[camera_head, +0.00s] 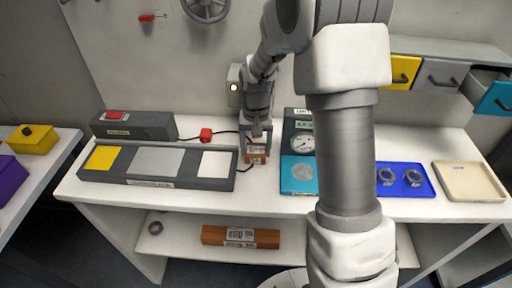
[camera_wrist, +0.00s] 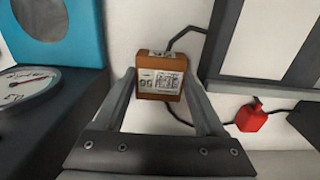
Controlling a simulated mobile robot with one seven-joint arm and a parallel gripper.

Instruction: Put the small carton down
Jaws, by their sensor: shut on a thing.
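The small carton (camera_head: 256,151) is orange-brown with a white printed label. My gripper (camera_head: 256,140) is shut on it, above the white bench between the panel board and the dial scale. In the wrist view the carton (camera_wrist: 160,77) sits between my two fingertips (camera_wrist: 162,84), label side toward the camera. I cannot tell whether its underside touches the bench.
A grey board (camera_head: 120,178) with yellow, grey and white panels lies left of the carton. A scale with a dial and teal plate (camera_head: 290,185) stands right. A blue tray (camera_head: 408,191) holds two rings.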

